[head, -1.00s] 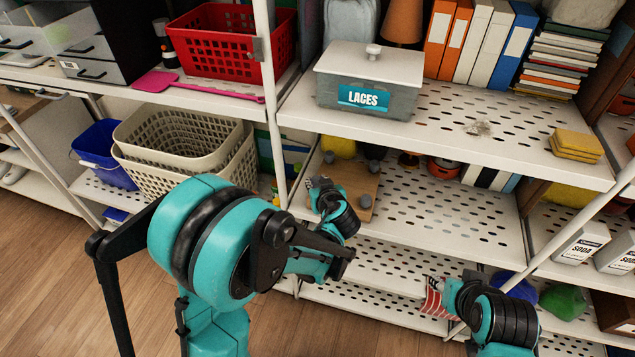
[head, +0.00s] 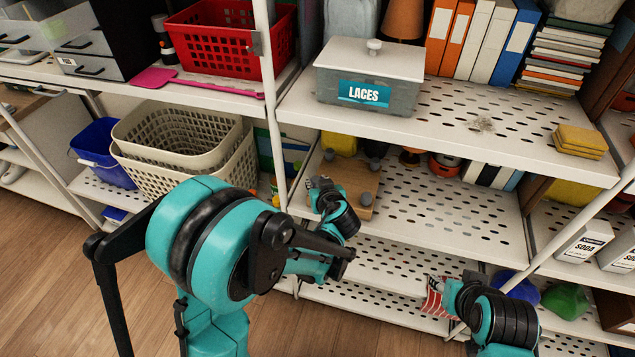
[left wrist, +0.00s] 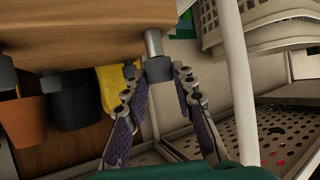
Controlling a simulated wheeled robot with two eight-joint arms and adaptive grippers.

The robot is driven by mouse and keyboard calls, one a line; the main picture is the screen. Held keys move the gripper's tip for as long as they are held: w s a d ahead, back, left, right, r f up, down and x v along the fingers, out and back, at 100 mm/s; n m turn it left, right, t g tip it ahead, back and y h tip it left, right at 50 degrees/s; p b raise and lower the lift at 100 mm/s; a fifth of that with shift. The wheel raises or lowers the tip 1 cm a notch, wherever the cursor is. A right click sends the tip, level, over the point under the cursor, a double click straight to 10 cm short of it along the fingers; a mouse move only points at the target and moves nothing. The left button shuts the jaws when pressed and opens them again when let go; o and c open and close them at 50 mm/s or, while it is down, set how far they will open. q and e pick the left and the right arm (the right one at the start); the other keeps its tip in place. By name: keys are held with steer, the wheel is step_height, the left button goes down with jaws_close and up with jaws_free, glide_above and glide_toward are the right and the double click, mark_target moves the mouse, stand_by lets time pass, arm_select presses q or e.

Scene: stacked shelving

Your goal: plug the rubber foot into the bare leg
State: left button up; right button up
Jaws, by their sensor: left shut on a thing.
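A wooden board (head: 355,178) lies on the middle shelf with dark grey rubber feet, one at its right (head: 374,164) and one at its near edge (head: 364,200). My left gripper (head: 318,184) is at the board's left side. In the left wrist view, a bare metal leg (left wrist: 153,42) sticks out from the wooden board (left wrist: 90,32). The dark grey rubber foot (left wrist: 158,69) is between the fingertips of my left gripper (left wrist: 157,73), at the leg's end. I cannot tell how deeply the leg sits in it.
A shelf with a LACES box (head: 367,85) is above the board. A white post (head: 273,120) stands left of the work spot, with cream baskets (head: 180,145) beyond it. The perforated shelf right of the board (head: 440,210) is mostly clear.

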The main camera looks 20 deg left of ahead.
arm_select(q)
steer(key=shift+f+b, duration=0.6)
steer(key=shift+f, duration=0.5)
steer(key=o, duration=0.9)
steer(key=v, duration=1.2)
steer(key=s+a+m+g+h, duration=0.1)
steer(key=s+a+m+h, duration=0.1)
steer(key=s, duration=0.3)
steer(key=s+a+m+g+h, duration=0.1)
steer(key=s+a+h, duration=0.1)
steer(key=s, duration=0.3)
steer(key=s+a+m+g+h, duration=0.1)
steer(key=s+m, duration=0.1)
steer(key=s, duration=0.3)
steer(key=shift+s+a+r+m+g+h, duration=0.1)
steer(key=shift+a+r+m+g+h, duration=0.1)
steer(key=shift+a+m+g+h, duration=0.15)
